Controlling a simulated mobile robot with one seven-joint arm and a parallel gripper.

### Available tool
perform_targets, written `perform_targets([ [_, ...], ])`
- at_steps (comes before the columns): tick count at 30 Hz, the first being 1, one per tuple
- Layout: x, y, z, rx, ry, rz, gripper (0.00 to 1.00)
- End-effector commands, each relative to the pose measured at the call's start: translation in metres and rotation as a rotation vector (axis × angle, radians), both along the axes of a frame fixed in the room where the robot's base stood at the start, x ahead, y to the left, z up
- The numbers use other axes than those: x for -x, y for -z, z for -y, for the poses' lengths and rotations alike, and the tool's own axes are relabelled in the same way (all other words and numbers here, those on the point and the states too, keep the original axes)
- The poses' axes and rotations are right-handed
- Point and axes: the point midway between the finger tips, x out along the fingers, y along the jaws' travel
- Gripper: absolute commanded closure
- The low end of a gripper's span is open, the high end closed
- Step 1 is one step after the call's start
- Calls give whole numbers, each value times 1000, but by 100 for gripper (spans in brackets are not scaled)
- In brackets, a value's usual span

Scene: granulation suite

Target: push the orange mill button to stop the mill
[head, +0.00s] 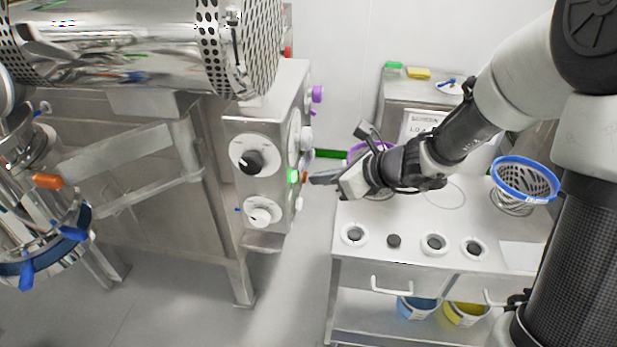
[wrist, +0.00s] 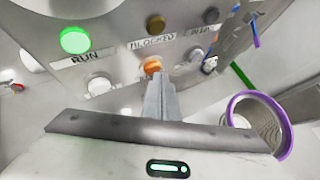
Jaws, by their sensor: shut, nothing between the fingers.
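The orange mill button (wrist: 152,66) is on the machine's grey control panel, below the "BLOCKED" label. It also shows in the head view as a small orange spot (head: 305,177) on the cabinet's right side. My gripper (head: 312,179) points left at the panel with its fingers shut and empty. In the wrist view the fingertips (wrist: 158,77) are right in front of the button and cover its lower part. I cannot tell whether they touch it. The green "RUN" lamp (wrist: 75,40) is lit; the amber lamp (wrist: 156,24) above "BLOCKED" looks dark.
A steel bench (head: 350,275) stands right of the cabinet, with a purple-rimmed sieve (wrist: 284,130) and a blue-rimmed basket (head: 525,178).

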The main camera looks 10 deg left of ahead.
Motion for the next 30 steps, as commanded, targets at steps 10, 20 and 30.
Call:
perform_targets([
  [10,0,-1,-4,-1,-1,0,100],
  [20,0,-1,-2,-1,-1,1,100],
  [30,0,-1,14,-1,0,1,100],
])
